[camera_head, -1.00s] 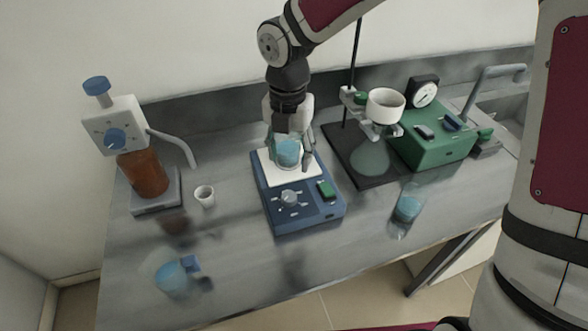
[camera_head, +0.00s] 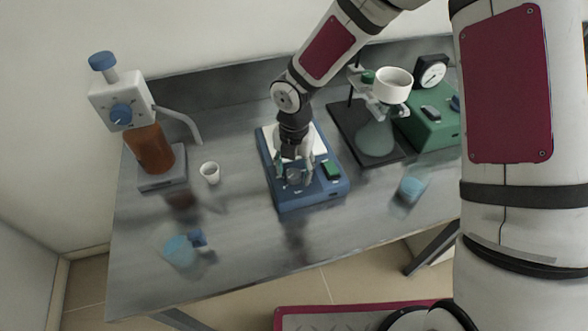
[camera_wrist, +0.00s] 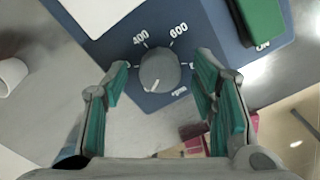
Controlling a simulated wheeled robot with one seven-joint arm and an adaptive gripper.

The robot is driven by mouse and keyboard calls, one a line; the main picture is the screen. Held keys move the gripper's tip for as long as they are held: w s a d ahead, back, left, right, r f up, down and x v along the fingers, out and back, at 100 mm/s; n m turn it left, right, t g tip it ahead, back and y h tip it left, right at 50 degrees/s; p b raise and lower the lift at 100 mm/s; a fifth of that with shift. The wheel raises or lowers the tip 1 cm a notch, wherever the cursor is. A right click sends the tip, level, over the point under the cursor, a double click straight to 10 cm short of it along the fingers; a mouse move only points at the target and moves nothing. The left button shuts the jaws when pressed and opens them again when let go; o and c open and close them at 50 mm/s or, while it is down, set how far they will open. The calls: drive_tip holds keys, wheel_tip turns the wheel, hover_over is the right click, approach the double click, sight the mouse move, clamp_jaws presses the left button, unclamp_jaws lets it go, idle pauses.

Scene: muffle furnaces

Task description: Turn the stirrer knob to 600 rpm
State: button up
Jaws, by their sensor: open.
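The blue stirrer (camera_head: 320,193) stands in the middle of the bench, with a white top plate (camera_head: 317,144) behind its control panel. Its grey round knob (camera_wrist: 160,70) shows in the wrist view; a white mark on it points to the lower left. The printed labels 400 and 600 sit above the knob, 600 to the upper right. My gripper (camera_wrist: 163,66) is open, with one green-padded finger on each side of the knob and visible gaps between. In the head view my gripper (camera_head: 294,177) is over the panel and largely covers the knob.
A green switch (camera_head: 332,170) is right of the knob. A white cup (camera_head: 210,172) and an amber dispenser bottle (camera_head: 150,148) stand left. A flask (camera_head: 377,137) on a stand and a green device (camera_head: 432,128) are right. Blue-tinted glassware (camera_head: 411,187) stands near the front edge.

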drive_tip(key=shift+f, duration=0.25)
drive_tip(key=c, duration=1.2)
drive_tip(key=shift+o, duration=0.2)
